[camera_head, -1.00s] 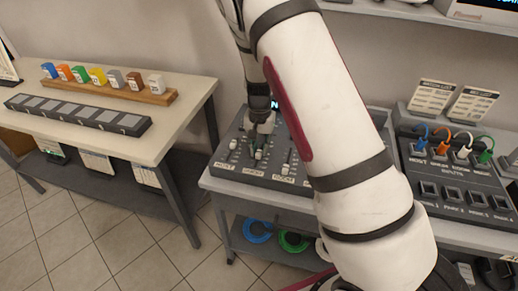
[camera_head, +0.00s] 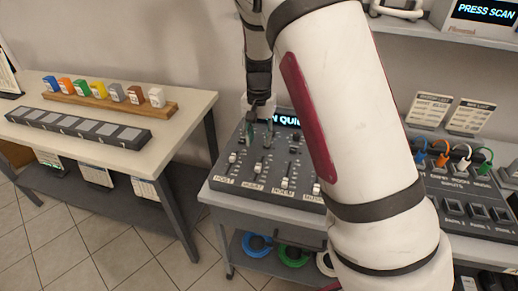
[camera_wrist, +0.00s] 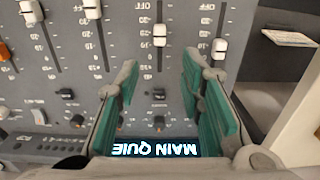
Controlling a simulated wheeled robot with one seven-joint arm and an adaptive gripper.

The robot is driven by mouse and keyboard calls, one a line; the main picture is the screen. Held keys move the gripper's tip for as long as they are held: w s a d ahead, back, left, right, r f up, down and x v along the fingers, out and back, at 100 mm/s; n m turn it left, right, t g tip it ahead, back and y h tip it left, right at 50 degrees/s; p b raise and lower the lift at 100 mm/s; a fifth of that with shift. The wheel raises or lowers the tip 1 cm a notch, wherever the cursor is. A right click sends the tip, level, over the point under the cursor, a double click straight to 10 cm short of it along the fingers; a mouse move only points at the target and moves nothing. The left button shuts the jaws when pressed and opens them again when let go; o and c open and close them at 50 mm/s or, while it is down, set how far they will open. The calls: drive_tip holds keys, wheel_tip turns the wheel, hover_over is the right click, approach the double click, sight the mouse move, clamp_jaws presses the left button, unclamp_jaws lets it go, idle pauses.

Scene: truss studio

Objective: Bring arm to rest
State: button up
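My gripper (camera_head: 258,131) hangs above the back part of the grey mixing console (camera_head: 222,184), near its lit display (camera_head: 288,120). In the wrist view my gripper (camera_wrist: 160,95) has its two green-padded fingers spread apart with nothing between them. The console's panel (camera_wrist: 125,30) shows beneath it with white fader caps, one orange cap and scale marks. The display (camera_wrist: 155,146) reads "MAIN QUIE", upside down, partly hidden by the gripper. My arm hides the right part of the console in the head view.
A side table (camera_head: 190,117) at left holds a wooden rack (camera_head: 110,103) of coloured blocks and a dark slotted strip (camera_head: 92,128). A patch panel (camera_head: 465,205) with coloured cables and two cards stand at right. A shelf (camera_head: 420,28) runs above. Open floor lies at lower left.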

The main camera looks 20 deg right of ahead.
drive_tip(key=shift+r, duration=0.9)
drive_tip(key=s+a+r+n+t+y, duration=0.2)
drive_tip(key=s+r+n, duration=0.1)
drive_tip(key=s+r, duration=1.05)
drive_tip(key=s+r+n+t+h, duration=0.1)
drive_tip(key=s+r+n, duration=0.1)
drive_tip(key=s, duration=0.6)
drive_tip(key=s+r+n+t+h, duration=0.1)
drive_tip(key=s+r+n+t, duration=0.1)
drive_tip(key=s, duration=0.6)
drive_tip(key=shift+s+a+r, duration=0.25)
drive_tip(key=shift+s+r, duration=0.1)
drive_tip(key=shift+r, duration=0.4)
